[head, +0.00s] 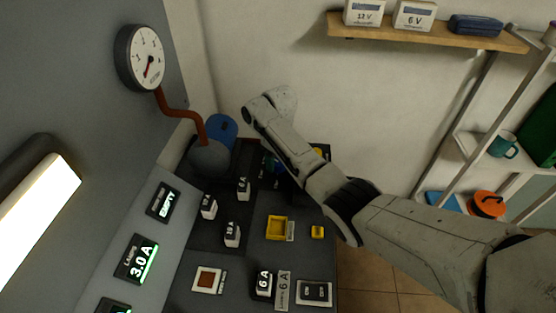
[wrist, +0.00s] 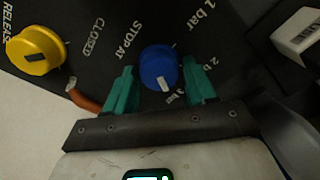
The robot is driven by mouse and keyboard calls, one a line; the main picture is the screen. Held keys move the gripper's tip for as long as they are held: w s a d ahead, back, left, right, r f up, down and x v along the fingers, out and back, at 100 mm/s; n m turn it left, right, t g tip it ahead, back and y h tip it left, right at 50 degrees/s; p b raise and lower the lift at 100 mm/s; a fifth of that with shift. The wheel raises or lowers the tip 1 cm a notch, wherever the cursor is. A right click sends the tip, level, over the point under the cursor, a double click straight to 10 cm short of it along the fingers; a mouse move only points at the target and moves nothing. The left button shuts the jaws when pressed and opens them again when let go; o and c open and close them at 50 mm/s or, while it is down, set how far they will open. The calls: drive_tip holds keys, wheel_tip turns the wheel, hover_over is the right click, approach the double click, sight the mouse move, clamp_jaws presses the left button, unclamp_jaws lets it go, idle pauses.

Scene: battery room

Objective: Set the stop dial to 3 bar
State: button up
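The blue stop dial (wrist: 158,68) has a white pointer mark aimed down and slightly right in the wrist view, towards a partly hidden label. "STOP AT", "1 bar" and a cut-off "2 b" are printed around it. My gripper (wrist: 161,82) is open, its teal fingers on either side of the dial with a narrow gap at the right; contact at the left cannot be told. The round gauge (head: 139,58) has a red needle pointing down.
A yellow release knob (wrist: 36,50) is left of the dial, near a copper-coloured lever marked "CLOSED" (wrist: 84,97). A wooden shelf (head: 430,33) is on the back wall.

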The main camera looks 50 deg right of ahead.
sight(278, 160)
drive_tip(key=shift+o, duration=1)
drive_tip(key=shift+r, duration=0.1)
wheel_tip(278, 160, up, 11)
drive_tip(key=shift+d+f, duration=0.15)
drive_tip(key=shift+f, duration=0.05)
